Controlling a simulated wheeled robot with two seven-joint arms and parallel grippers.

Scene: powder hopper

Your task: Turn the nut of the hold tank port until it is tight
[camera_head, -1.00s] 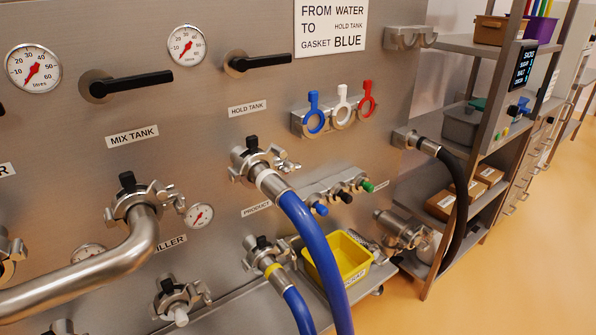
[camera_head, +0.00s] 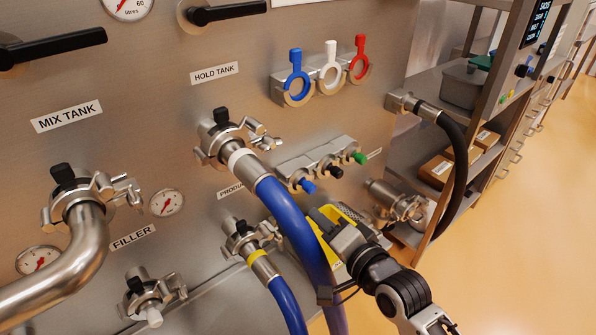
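The hold tank port (camera_head: 215,148) is on the steel panel below its HOLD TANK label (camera_head: 214,72). A clamp closes around the joint there, with its nut (camera_head: 266,141) on the right side. A blue hose (camera_head: 285,215) with a white band runs from the port down to the right. My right gripper (camera_head: 322,222) is low and right of the port, by the blue hose and in front of the yellow bin. It is well apart from the nut. Its fingertips are too dark and small to tell open from shut. My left gripper is not in view.
Blue, white and red gasket rings (camera_head: 330,75) hang on a rack right of the port. A second blue hose (camera_head: 287,300) and the yellow bin (camera_head: 352,218) are lower. The black hose (camera_head: 455,165) hangs at right.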

